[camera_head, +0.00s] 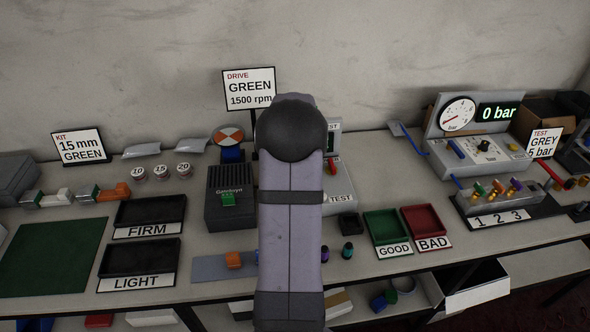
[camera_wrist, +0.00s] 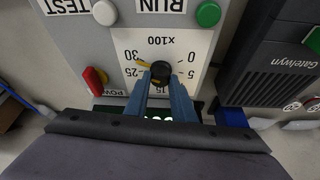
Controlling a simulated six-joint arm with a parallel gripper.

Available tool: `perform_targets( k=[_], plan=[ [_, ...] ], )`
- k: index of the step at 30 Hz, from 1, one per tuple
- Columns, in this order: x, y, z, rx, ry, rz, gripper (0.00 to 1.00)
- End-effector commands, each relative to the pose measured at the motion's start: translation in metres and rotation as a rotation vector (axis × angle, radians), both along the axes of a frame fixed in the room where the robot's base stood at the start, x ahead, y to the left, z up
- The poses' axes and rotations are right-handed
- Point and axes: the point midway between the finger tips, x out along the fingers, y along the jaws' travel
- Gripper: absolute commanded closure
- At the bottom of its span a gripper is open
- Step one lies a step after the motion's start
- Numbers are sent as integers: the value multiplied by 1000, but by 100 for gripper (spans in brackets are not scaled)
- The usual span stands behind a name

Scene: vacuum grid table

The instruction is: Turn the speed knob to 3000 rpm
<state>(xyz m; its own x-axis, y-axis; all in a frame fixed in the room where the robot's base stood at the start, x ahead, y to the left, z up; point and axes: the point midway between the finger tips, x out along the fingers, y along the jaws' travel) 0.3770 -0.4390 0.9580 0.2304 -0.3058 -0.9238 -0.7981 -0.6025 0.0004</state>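The black speed knob (camera_wrist: 161,70) is on a pale panel in the wrist view, which shows the panel upside down. Its dial (camera_wrist: 184,47) is marked from 0 to 30, with "x100". The knob's yellow pointer (camera_wrist: 143,62) points close to the 30 mark. My gripper (camera_wrist: 160,76) has its two blue fingers on either side of the knob, their tips against it, and appears shut on it. A lit display (camera_wrist: 157,114) behind the fingers is mostly hidden. In the head view my arm covers the knob and gripper.
A red switch (camera_wrist: 95,81) marked POWER, a green button (camera_wrist: 208,14) and a white button (camera_wrist: 104,12) are on the same panel. The dark Gatelwyn unit (camera_wrist: 275,60) stands beside it. A sign (camera_head: 249,88) reads DRIVE GREEN 1500 rpm. Trays (camera_head: 386,226) stand to the right.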

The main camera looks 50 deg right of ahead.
Motion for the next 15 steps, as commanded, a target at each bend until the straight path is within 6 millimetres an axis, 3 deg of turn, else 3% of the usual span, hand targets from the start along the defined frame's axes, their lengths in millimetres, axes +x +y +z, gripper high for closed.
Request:
perform_targets(
  k=[15],
  plan=[
    [1, 1, 0, 1, 0, -136, 100]
  ],
)
